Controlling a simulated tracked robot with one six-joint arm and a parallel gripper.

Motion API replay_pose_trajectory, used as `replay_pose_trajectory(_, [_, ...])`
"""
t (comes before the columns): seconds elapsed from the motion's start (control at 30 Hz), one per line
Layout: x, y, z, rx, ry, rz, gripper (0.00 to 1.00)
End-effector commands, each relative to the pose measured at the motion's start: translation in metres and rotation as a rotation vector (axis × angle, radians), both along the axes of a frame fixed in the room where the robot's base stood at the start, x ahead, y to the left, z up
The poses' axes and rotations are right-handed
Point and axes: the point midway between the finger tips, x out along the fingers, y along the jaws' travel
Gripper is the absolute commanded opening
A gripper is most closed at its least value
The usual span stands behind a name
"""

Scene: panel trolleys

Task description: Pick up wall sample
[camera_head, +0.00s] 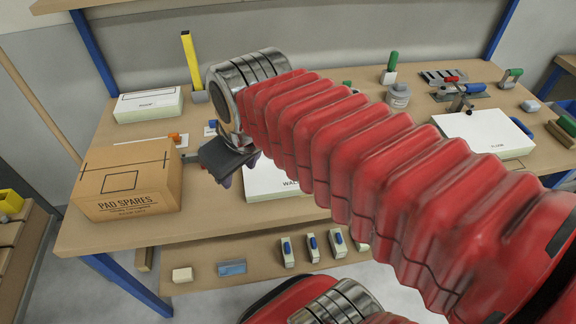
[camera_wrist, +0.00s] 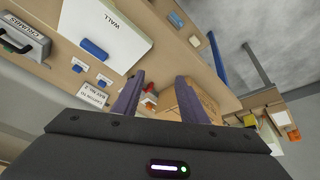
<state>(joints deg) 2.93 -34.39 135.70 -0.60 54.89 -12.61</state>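The wall sample (camera_head: 262,182) is a white slab marked WALL, flat on the wooden workbench (camera_head: 215,222) and partly hidden behind my arm in the head view. In the wrist view the wall sample (camera_wrist: 112,32) shows at the upper left, with a blue handle (camera_wrist: 94,50) on its face. My gripper (camera_head: 238,172) is to the left of the slab in the head view and appears above the bench. In the wrist view my gripper (camera_wrist: 158,92) has its two purple fingers apart, with nothing held between them. The slab lies outside the fingers, to their left.
A cardboard box marked PAD SPARES (camera_head: 128,188) stands left of my gripper. A white slab (camera_head: 148,105) and a yellow upright tool (camera_head: 190,62) are behind. Another slab (camera_head: 485,132) and several hand tools are at the right. Small blocks lie on the lower shelf (camera_head: 200,268).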

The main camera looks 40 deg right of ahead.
Motion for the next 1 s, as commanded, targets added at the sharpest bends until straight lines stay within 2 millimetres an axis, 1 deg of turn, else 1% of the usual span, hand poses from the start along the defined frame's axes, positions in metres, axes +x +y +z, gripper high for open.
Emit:
replay_pose_trajectory(0.03, [0.008, -0.006, 0.002, -0.017, 0.019, 0.023, 0.39])
replay_pose_trajectory(0.23, [0.036, -0.031, 0.009, -0.082, 0.09, 0.153, 0.39])
replay_pose_trajectory(0.53, [0.077, -0.074, 0.011, -0.149, 0.196, 0.357, 0.39])
replay_pose_trajectory(0.77, [0.106, -0.113, 0.004, -0.176, 0.271, 0.52, 0.39])
replay_pose_trajectory(1.0, [0.132, -0.157, -0.01, -0.183, 0.337, 0.696, 0.39])
